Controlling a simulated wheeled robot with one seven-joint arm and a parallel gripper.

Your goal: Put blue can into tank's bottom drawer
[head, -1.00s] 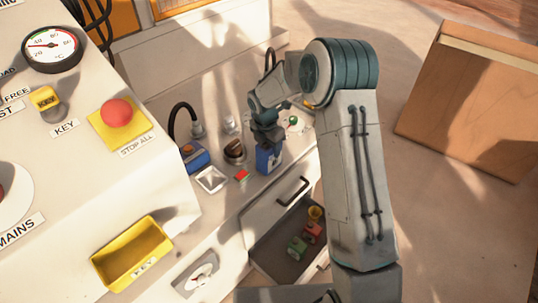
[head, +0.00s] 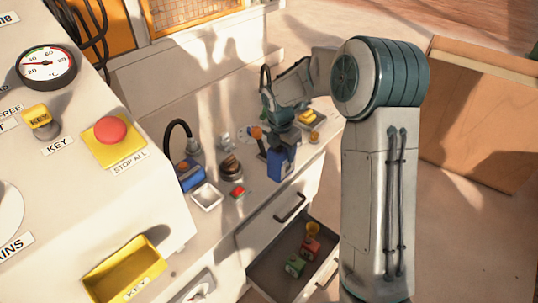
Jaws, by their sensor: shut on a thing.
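The blue can (head: 281,164) looks like a small upright blue box with a dark upper part. My gripper (head: 281,146) is shut on its top from above, over the front part of the counter. Its fingers are small and partly hidden, and I cannot tell whether the can's base touches the counter. The open bottom drawer (head: 264,272) is below and in front of the can, under a closed drawer (head: 272,222) with a dark handle.
A lever with an orange knob (head: 257,132) stands just left of my gripper. A brown round knob (head: 230,166), a red button (head: 238,192), a white tray (head: 206,197) and a blue hose fitting (head: 189,174) are further left. A wooden box (head: 468,120) stands at right.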

